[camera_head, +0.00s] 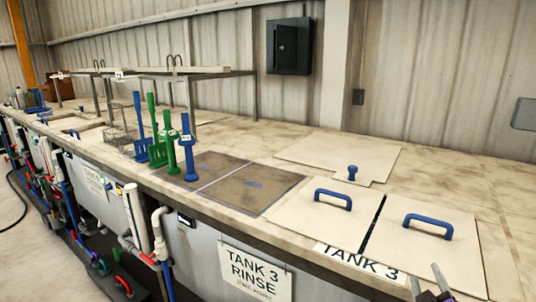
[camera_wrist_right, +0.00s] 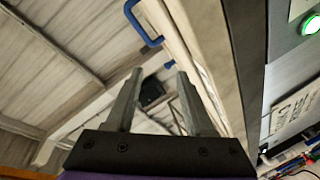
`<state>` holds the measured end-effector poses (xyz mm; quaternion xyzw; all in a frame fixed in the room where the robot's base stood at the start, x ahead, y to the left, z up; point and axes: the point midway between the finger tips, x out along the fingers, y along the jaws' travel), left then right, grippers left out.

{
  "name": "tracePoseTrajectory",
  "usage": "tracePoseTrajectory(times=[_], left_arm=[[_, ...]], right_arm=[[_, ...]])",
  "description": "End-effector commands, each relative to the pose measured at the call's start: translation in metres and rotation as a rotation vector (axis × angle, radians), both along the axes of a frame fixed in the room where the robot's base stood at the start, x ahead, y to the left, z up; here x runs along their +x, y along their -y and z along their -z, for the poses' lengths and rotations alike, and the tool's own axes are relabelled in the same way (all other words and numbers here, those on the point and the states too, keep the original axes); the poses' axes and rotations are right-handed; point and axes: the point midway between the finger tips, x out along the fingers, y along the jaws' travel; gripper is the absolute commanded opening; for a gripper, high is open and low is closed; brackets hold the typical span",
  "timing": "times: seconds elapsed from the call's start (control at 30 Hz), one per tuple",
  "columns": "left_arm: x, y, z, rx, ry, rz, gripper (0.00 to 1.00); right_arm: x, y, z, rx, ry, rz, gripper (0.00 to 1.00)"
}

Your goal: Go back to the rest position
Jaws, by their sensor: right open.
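My right gripper (camera_head: 430,278) shows at the bottom right edge of the head view. Its two grey fingers are apart and nothing is between them. It is in front of the counter's near edge, close to the tank 3 lids. In the right wrist view the fingers of the right gripper (camera_wrist_right: 160,74) are also spread and empty. My left gripper is not in view.
Two pale lids with blue handles (camera_head: 333,199) (camera_head: 428,226) lie on the counter near the right gripper. Green and blue upright tools (camera_head: 187,150) stand left of a brown mat (camera_head: 238,191). A dark box (camera_head: 290,46) hangs on the wall. A blue handle (camera_wrist_right: 140,25) shows in the wrist view.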

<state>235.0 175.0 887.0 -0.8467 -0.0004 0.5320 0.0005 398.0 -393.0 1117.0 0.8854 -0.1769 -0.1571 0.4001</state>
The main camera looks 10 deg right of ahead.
Motion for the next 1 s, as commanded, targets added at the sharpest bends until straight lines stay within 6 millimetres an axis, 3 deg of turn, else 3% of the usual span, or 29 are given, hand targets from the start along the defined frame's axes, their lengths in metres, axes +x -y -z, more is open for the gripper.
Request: tracePoseTrajectory(times=[0.2, 0.3, 0.4, 0.5, 1.0], left_arm=[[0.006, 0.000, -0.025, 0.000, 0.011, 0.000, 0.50], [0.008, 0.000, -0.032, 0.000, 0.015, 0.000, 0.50], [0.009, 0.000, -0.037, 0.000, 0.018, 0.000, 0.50], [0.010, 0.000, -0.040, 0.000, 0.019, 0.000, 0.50], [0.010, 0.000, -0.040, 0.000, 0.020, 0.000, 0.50]], right_arm=[[-0.057, -0.090, 0.101, 0.517, -0.246, 0.132, 0.53], [-0.088, -0.136, 0.141, 0.688, -0.402, 0.143, 0.53], [-0.117, -0.175, 0.167, 0.806, -0.538, 0.139, 0.53], [-0.139, -0.200, 0.181, 0.876, -0.635, 0.129, 0.53], [-0.142, -0.204, 0.183, 0.887, -0.649, 0.127, 0.53]])
